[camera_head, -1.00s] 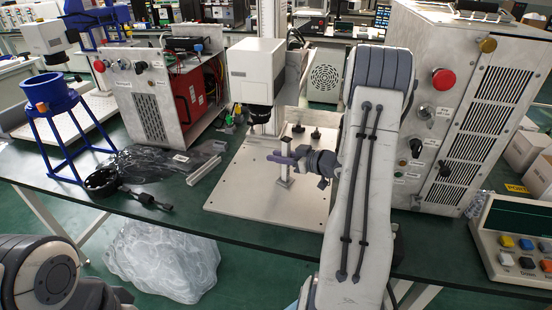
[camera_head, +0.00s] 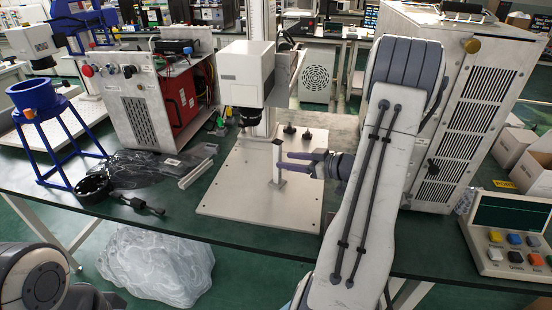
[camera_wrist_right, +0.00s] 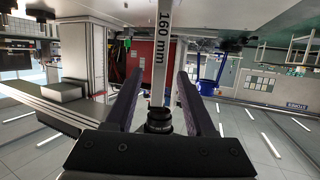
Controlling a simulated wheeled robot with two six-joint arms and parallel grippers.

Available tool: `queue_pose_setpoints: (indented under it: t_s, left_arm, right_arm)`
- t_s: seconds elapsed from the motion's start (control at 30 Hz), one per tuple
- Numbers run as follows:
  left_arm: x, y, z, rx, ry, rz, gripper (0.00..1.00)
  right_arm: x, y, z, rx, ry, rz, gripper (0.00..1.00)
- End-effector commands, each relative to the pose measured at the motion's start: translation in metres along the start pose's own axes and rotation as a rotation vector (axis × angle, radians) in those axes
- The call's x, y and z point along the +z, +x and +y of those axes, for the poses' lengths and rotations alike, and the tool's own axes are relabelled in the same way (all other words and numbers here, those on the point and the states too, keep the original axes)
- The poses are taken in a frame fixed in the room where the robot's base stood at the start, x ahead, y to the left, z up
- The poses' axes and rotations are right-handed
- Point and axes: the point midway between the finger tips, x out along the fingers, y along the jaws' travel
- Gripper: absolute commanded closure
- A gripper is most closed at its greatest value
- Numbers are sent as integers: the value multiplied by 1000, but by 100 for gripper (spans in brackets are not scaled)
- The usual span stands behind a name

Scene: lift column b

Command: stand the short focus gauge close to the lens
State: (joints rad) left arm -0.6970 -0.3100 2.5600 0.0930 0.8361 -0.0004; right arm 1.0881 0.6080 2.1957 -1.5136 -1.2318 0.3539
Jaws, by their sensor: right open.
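A slim silver gauge (camera_head: 277,167) with a dark top stands upright on a pale base plate (camera_head: 225,200). In the right wrist view the gauge (camera_wrist_right: 161,55) reads "160 mm". The black lens (camera_head: 250,116) hangs under a white camera head, above and left of the gauge in the head view, with a visible gap. My left gripper is out of view.
A silver bar (camera_head: 197,173) lies left of the plate, near a black ring-ended tool (camera_head: 95,187). A blue stand (camera_head: 45,125) is at the far left. A metal cabinet (camera_head: 470,110) stands close behind my right arm. Small dark knobs (camera_head: 306,135) stand on the plate's back.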

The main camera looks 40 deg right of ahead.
Motion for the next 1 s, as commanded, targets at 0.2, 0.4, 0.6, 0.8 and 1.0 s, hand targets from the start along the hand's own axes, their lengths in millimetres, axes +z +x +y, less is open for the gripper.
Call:
queue_pose_setpoints:
  t_s: [0.2,0.4,0.6,0.8,1.0]
  left_arm:
    - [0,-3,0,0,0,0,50]
    - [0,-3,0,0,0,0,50]
    - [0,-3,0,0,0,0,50]
    - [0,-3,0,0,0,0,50]
    - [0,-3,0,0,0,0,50]
  right_arm:
    - [0,-34,1,3,-1,0,45]
    - [0,-42,0,0,0,0,45]
    - [0,-42,0,0,0,0,45]
    - [0,-42,0,0,0,0,45]
    - [0,-42,0,0,0,0,45]
